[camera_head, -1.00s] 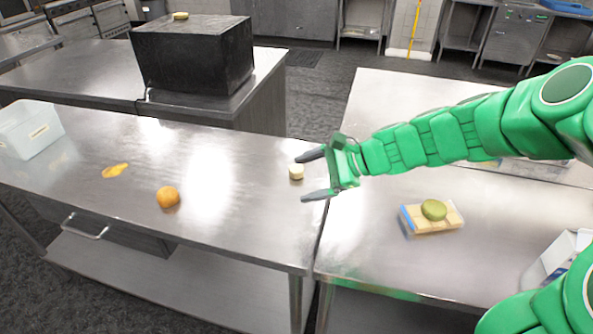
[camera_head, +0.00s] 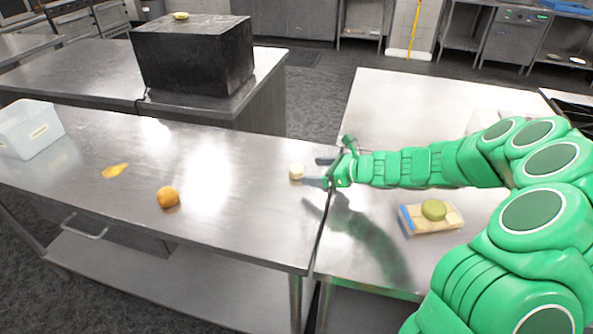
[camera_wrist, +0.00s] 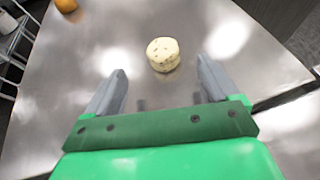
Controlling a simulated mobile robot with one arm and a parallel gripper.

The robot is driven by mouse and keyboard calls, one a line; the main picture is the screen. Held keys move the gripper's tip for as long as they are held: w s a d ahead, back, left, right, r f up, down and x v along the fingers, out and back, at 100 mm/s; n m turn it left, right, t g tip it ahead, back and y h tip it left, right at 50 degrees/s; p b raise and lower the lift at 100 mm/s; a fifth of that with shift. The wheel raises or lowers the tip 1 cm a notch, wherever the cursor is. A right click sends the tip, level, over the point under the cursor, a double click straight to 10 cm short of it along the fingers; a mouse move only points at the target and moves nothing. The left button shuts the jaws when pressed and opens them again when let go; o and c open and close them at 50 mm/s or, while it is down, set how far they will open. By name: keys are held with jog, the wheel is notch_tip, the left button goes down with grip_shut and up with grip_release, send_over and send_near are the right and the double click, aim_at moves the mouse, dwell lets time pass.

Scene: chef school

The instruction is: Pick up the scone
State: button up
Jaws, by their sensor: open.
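The scone (camera_head: 296,172) is a small, pale, round piece on the steel table, near that table's right end. In the wrist view the scone (camera_wrist: 163,54) shows dark specks and lies just beyond the fingertips, roughly midway between their lines. My gripper (camera_head: 316,172) is just right of the scone, open and empty, with its fingers pointing left toward it. In the wrist view my gripper (camera_wrist: 160,75) has its two grey fingers spread wide, with bare table between them. I see no contact with the scone.
An orange (camera_head: 168,197), a yellow flat piece (camera_head: 115,171) and a white bin (camera_head: 30,130) are to the left on the same table. A green round item (camera_head: 434,209) sits on a packaged block (camera_head: 418,223) on the right table. A black box (camera_head: 195,58) stands behind.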

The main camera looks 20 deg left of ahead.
aim_at(304, 168)
jog(key=shift+x, duration=0.95)
jog(key=shift+w+x, duration=0.1)
jog(key=shift+x, duration=1.15)
jog(key=shift+w+x, duration=0.15)
jog(key=shift+x, duration=1.1)
jog(key=shift+r, duration=0.15)
jog(key=c, duration=1.1)
jog(key=shift+o, duration=0.2)
jog(key=shift+r, duration=0.1)
